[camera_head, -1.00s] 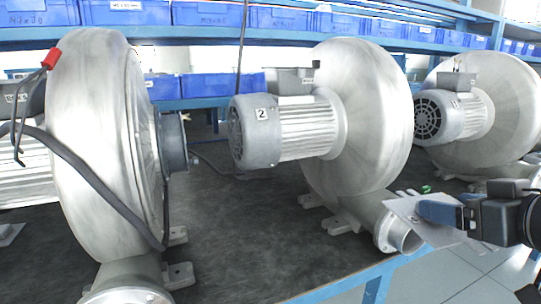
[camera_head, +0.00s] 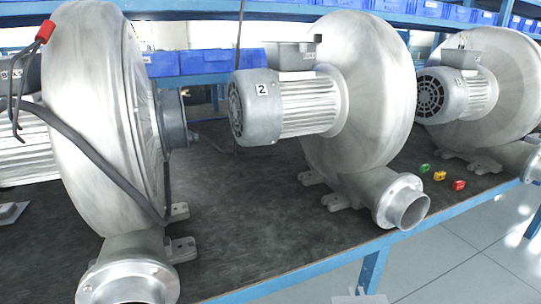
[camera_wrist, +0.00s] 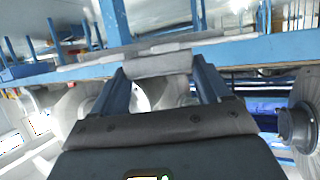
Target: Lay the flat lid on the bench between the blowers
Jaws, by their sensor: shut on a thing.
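The flat lid (camera_wrist: 160,63) is a thin grey plate, seen nearly edge-on in the wrist view. My gripper (camera_wrist: 157,70) is shut on it, with a blue finger on each side. The bench (camera_head: 250,235) has a bare dark top between the left blower (camera_head: 95,120) and the middle blower (camera_head: 365,95), marked 2.
A third blower (camera_head: 480,75) stands at the right. Green (camera_head: 424,168), yellow (camera_head: 439,176) and red (camera_head: 459,185) small pieces lie near the bench edge. A dark cable (camera_head: 95,175) hangs over the left blower. Blue bins (camera_head: 215,62) stand behind. The middle blower's outlet (camera_head: 405,205) reaches the front rim.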

